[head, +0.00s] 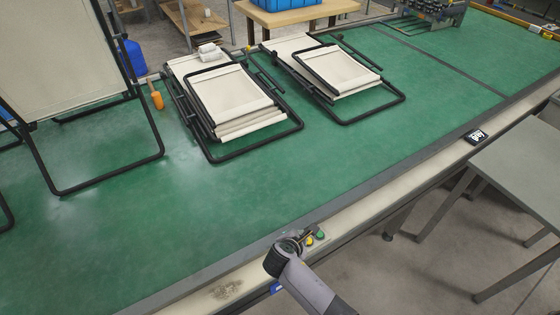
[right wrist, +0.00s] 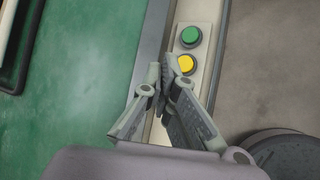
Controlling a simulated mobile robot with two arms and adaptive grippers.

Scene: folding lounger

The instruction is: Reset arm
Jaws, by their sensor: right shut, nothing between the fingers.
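My right gripper (head: 308,236) is over the near edge of the green work surface, beside the buttons on the pale rail. In the right wrist view its fingertips (right wrist: 160,78) meet, with nothing between them. A yellow button (right wrist: 186,64) is just past the fingertips, and a green button (right wrist: 190,36) is beyond it. I cannot tell whether the fingertips touch the yellow button. In the head view the green button (head: 320,235) and yellow button (head: 310,240) show right by the gripper. My left gripper is not in view.
Two folded loungers (head: 235,95) (head: 345,70) lie on the green surface (head: 300,185). An opened lounger frame (head: 70,50) stands at left, near an orange-handled tool (head: 156,98). A grey table (head: 525,160) stands at right. The near middle of the green surface is clear.

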